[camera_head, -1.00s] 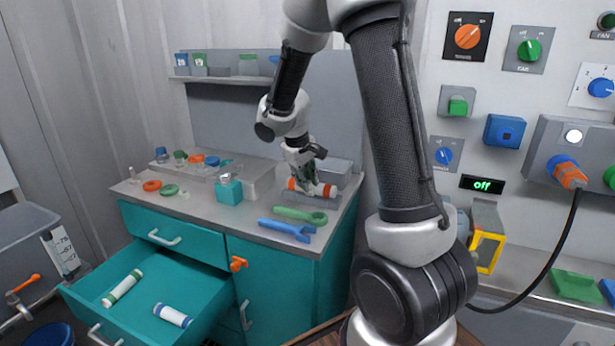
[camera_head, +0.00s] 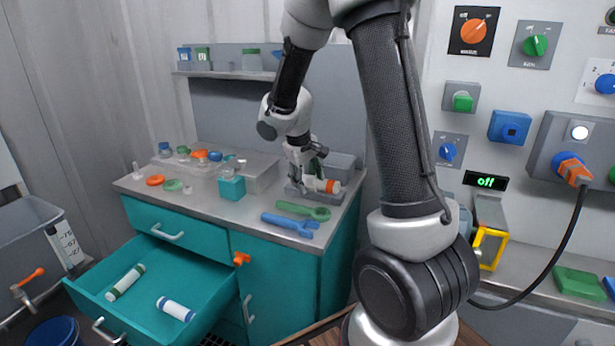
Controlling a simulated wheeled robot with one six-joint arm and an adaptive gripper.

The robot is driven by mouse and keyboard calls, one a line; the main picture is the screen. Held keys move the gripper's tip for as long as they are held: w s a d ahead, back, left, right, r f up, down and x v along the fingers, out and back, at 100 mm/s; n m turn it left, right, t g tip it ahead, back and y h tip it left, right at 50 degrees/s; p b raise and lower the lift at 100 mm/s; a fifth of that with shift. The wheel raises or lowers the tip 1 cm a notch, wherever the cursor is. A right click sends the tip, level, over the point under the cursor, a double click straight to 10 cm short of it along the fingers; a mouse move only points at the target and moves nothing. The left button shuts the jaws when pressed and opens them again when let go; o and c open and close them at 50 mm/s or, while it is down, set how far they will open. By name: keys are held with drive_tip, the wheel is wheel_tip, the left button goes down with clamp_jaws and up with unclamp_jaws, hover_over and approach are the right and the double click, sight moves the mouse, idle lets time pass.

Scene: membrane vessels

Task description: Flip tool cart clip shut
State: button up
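The tool cart (camera_head: 278,270) is a teal cabinet with a grey top. A white cartridge with an orange end (camera_head: 332,186) lies in a grey holder (camera_head: 308,197) at the right rear of the top. My gripper (camera_head: 316,176) reaches down at this holder and covers part of the cartridge. Its fingers are small and dark, so I cannot tell whether they are open, shut or touching anything. An orange latch-like part (camera_head: 241,259) sits on the cart front beside the open drawer. I cannot make out for sure which part is the clip.
The cart's drawer (camera_head: 200,318) stands open with two cartridges in it. A blue wrench (camera_head: 290,225) and a green wrench (camera_head: 303,210) lie in front of the holder. A teal block (camera_head: 231,188) and several small rings and jars stand left. A control panel (camera_head: 467,100) is at right.

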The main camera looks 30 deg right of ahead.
drive_tip(key=shift+s+d+f, duration=0.1)
drive_tip(key=shift+s, duration=0.15)
drive_tip(key=v, duration=1.2)
drive_tip(key=shift+w, duration=0.25)
drive_tip(key=s+r+m+t+y, duration=0.1)
drive_tip(key=s+r, duration=0.1)
drive_tip(key=s, duration=1)
drive_tip(key=s+r+m+t+y, duration=0.1)
drive_tip(key=s+r+y, duration=0.1)
drive_tip(key=s, duration=1.1)
drive_tip(key=shift+s+r+t, duration=0.3)
drive_tip(key=shift+r, duration=0.55)
